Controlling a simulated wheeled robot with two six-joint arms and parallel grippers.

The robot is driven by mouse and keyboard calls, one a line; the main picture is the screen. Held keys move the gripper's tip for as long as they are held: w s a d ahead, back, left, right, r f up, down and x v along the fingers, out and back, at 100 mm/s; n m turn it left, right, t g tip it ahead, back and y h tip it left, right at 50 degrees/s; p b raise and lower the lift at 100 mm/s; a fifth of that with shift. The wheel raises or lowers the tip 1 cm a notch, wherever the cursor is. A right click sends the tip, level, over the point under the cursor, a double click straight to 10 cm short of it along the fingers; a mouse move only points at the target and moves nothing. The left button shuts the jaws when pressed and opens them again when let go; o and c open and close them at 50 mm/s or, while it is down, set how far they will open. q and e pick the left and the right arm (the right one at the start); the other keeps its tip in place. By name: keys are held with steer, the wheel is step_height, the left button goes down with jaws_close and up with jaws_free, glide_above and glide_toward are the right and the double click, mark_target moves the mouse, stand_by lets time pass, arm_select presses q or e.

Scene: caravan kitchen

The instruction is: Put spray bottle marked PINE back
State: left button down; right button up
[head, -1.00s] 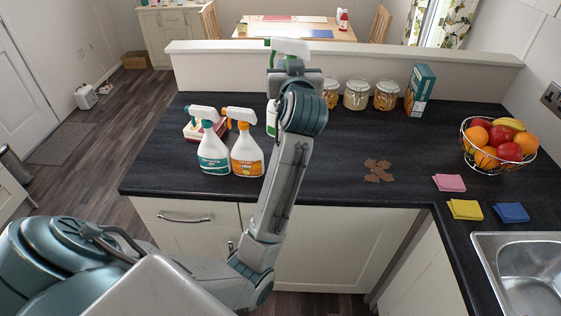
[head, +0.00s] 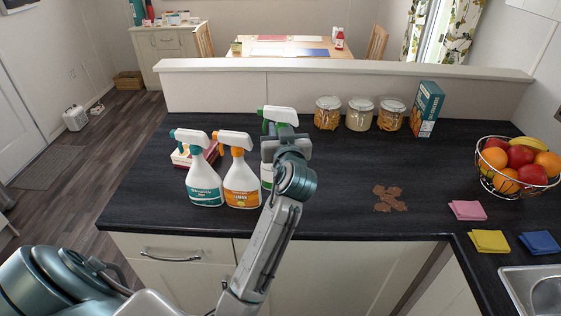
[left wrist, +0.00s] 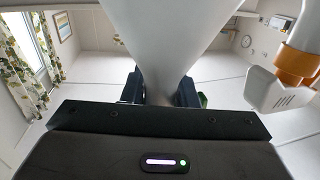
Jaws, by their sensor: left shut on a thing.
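A white spray bottle with a green-and-white trigger head (head: 279,115) is in my left gripper (head: 284,142). The gripper is shut around it, and my arm hides most of its body and label. It is upright, right of the orange-collared spray bottle (head: 241,184). I cannot tell whether its base touches the counter. In the left wrist view the held white bottle (left wrist: 180,30) fills the middle between the fingers (left wrist: 160,92). A teal-collared spray bottle (head: 204,183) stands left of the orange one. My right gripper is not in view.
A red box (head: 183,157) lies behind the teal bottle. Jars (head: 360,114) and a teal box (head: 426,108) stand along the back ledge. Brown pieces (head: 388,199), folded cloths (head: 467,210) and a fruit basket (head: 517,168) are to the right.

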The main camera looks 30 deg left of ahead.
arm_select(q)
step_height(320, 180, down, 2)
steer(key=shift+s+f, duration=0.1)
steer(key=shift+s, duration=0.05)
step_height(320, 180, down, 3)
steer(key=shift+f+p, duration=0.2)
steer(key=shift+p, duration=0.35)
steer(key=c, duration=1.2)
jaws_free()
steer(key=shift+f, duration=0.1)
steer(key=shift+o, duration=0.3)
